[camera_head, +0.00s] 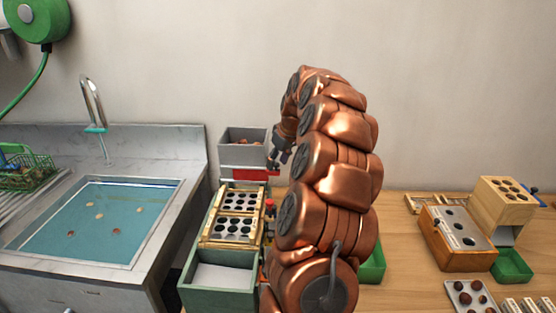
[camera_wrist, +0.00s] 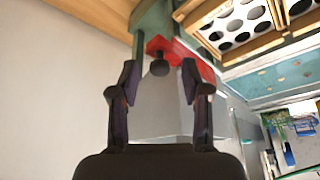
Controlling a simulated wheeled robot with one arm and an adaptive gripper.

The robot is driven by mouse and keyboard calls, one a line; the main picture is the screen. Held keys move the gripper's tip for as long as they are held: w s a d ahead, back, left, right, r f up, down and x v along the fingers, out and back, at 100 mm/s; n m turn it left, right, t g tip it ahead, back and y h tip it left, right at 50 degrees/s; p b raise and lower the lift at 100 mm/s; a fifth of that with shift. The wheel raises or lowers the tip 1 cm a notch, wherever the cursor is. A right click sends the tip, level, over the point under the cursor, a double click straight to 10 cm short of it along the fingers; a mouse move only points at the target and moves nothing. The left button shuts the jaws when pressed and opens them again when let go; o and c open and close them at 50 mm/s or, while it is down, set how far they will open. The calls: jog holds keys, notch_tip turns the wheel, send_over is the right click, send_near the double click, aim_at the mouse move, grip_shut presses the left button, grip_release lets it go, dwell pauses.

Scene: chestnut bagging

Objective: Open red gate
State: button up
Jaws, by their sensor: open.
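The red gate (camera_head: 250,174) is a flat red piece under the front of a grey hopper (camera_head: 243,148) that holds some brown chestnuts. In the wrist view the red gate (camera_wrist: 195,62) has a dark round knob (camera_wrist: 160,69). My gripper (camera_head: 279,157) is at the right end of the gate in the head view. In the wrist view my gripper (camera_wrist: 158,74) is open, and the knob appears between its two fingertips. I cannot tell whether either finger touches it. My arm hides the area right of the gate.
A wooden sorting frame with round holes (camera_head: 238,214) stands in front of the gate, over a green box (camera_head: 218,298). A water-filled sink (camera_head: 100,222) with a tap (camera_head: 93,103) is at left. Wooden boxes (camera_head: 457,239) and a green tray (camera_head: 512,265) are at right.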

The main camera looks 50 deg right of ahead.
jog(key=shift+c, duration=0.3)
grip_shut()
dwell(0.3)
